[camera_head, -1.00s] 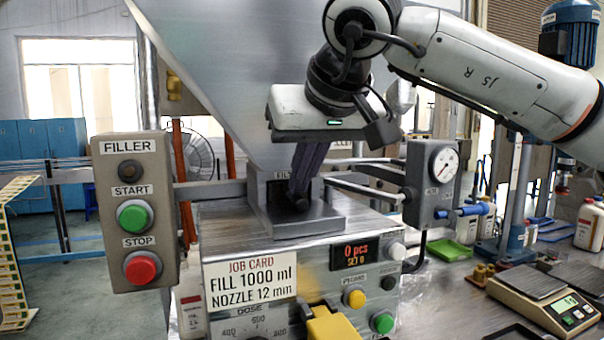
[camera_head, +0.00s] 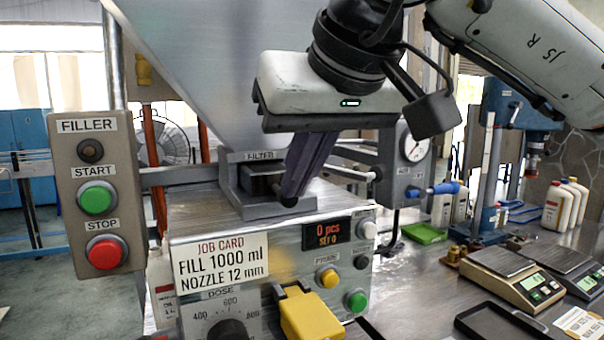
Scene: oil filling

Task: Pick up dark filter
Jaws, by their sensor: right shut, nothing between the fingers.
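The dark filter (camera_head: 261,181) is a dark block seated in the grey holder (camera_head: 243,208) under the FILTER label, on top of the filler machine. My right gripper (camera_head: 290,199) comes down from the upper right, its dark fingers shut and empty. The fingertips are in front of the right side of the filter and hide part of it. I cannot tell whether they touch it. My left gripper is not in view.
A START/STOP box (camera_head: 97,180) stands at the left. A gauge box (camera_head: 411,160) with a blue-handled valve is to the right of the holder. The hopper (camera_head: 200,60) rises behind. Scales (camera_head: 512,275) and a black tray (camera_head: 500,325) lie on the right bench.

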